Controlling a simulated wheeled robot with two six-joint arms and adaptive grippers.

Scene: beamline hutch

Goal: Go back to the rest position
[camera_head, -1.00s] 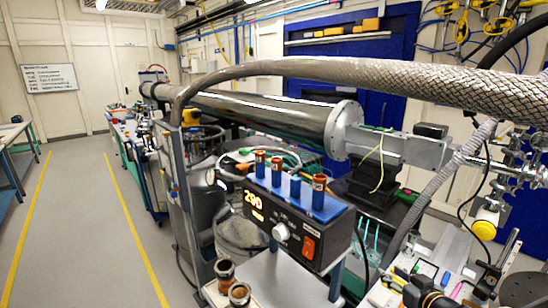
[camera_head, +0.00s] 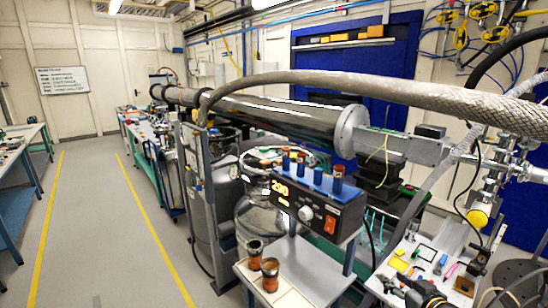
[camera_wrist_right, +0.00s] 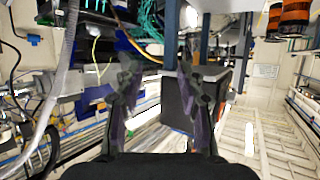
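My right gripper (camera_head: 412,291) shows as a dark shape at the bottom edge of the head view, in front of the right-hand bench top. In the right wrist view its two dark fingers (camera_wrist_right: 160,95) stand apart with nothing between them. My left gripper is not in view. No object is seen held.
A control box (camera_head: 318,207) with a lit display carries several blue vials. Two brown jars (camera_head: 270,274) stand on the white cart top before it. A blue-legged bench (camera_head: 25,150) is at left. The grey floor (camera_head: 95,215) between yellow lines is clear.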

